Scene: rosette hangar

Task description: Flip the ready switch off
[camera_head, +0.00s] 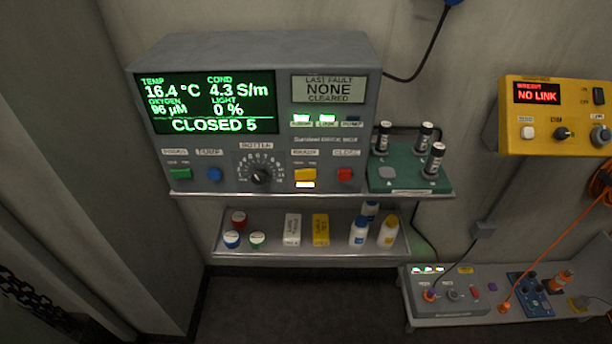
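A grey control console (240,105) stands on a wall shelf. Its front has a green switch (180,174) at the left, a blue button (213,174), a numbered dial (260,177), a yellow switch (305,175) and a red button (345,174). The labels above these controls are too blurred to read surely, so I cannot be certain which is the ready switch. A strip below the yellow switch is lit. The green screen (208,104) reads "CLOSED 5". Neither of my grippers is in view.
A green tray (430,187) with several black-capped vials stands right of the console. A lower shelf (270,253) holds bottles, jars and boxes. A yellow box (545,142) reading "NO LINK" hangs at the right, above another low bench (470,314) with equipment and cables.

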